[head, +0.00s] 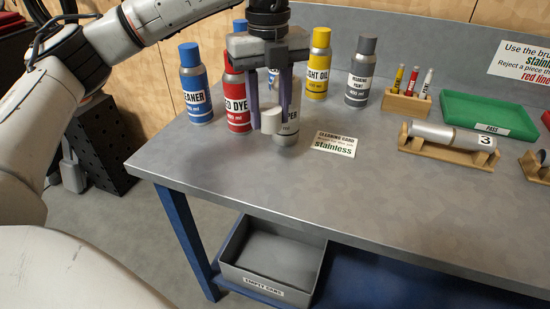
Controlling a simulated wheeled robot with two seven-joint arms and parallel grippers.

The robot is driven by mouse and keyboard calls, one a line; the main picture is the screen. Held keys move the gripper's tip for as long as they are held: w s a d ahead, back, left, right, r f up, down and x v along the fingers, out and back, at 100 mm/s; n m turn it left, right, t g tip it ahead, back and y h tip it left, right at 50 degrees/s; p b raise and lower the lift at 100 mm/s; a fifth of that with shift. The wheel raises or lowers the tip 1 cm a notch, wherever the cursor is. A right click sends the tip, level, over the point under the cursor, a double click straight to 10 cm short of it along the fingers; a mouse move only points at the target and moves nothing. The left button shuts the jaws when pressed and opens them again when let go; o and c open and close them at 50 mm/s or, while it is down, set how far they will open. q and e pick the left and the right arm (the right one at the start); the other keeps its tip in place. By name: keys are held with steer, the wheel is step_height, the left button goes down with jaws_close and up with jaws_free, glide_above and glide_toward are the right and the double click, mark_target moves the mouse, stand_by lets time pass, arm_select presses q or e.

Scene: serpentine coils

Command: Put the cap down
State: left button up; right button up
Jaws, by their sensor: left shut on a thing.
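My left gripper (270,112) reaches down over the left part of the bench, its two fingers pointing down. It is shut on a small white cap (271,121), which shows between and just below the fingertips. My right gripper is out of view.
Blue cleaner (196,88), red dye (236,100), light oil (317,70) and marking paint (360,75) cans stand behind. A cleaning card (335,144) lies right of the gripper. Farther right are a pen block (407,104), green tray (487,113) and cradled cylinder (440,136). The front bench is clear; a grey bin (268,285) sits below.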

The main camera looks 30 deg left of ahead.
mark_target(270, 164)
arm_select(q)
steer(key=shift+f, duration=0.4)
step_height(270, 164, down, 4)
steer(key=shift+a+r+n, duration=0.1)
steer(key=shift+r+n, duration=0.1)
steer(key=shift+n, duration=0.1)
step_height(270, 164, down, 5)
steer(key=shift+r, duration=0.2)
steer(key=shift+f, duration=0.4)
steer(key=shift+f, duration=0.1)
steer(key=o, duration=1)
